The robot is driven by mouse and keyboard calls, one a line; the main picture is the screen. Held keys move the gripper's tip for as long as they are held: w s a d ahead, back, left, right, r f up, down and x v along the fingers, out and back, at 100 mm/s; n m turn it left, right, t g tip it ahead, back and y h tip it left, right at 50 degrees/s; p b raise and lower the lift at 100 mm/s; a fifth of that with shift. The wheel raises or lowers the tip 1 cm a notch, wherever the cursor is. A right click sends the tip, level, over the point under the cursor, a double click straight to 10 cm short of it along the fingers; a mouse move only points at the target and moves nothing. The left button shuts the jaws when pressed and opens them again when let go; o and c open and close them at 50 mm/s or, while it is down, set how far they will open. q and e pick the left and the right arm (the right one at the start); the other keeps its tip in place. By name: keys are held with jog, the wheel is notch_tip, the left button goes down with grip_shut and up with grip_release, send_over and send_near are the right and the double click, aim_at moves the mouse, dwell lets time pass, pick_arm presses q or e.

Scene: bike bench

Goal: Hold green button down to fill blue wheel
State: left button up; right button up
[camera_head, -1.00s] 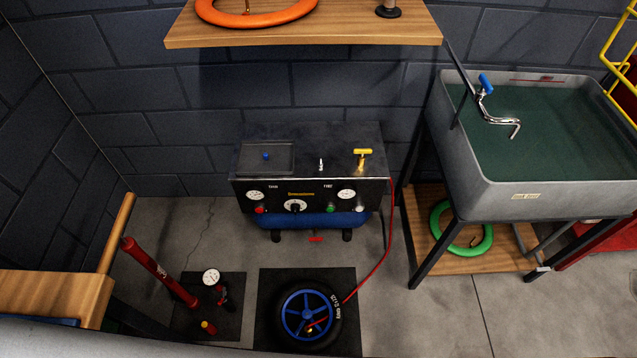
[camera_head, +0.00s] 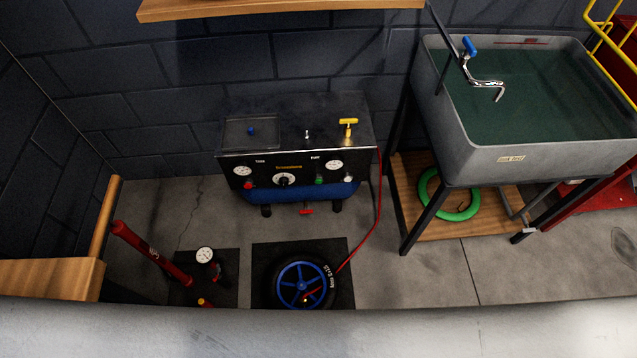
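The blue wheel (camera_head: 301,283) with a black tyre lies flat on a dark mat (camera_head: 342,262) on the floor. A red hose (camera_head: 378,215) runs from the right side of the compressor (camera_head: 296,172) to the wheel. The green button (camera_head: 319,180) is on the compressor's front panel, right of the centre dial, between that dial and the right gauge. A red button (camera_head: 248,185) sits at the panel's left. Neither of my grippers shows in the view.
A grey sink (camera_head: 540,160) with water stands at the right, with a green tyre (camera_head: 447,195) on the shelf below. A wooden shelf (camera_head: 280,9) hangs above. A grey surface fills the bottom edge.

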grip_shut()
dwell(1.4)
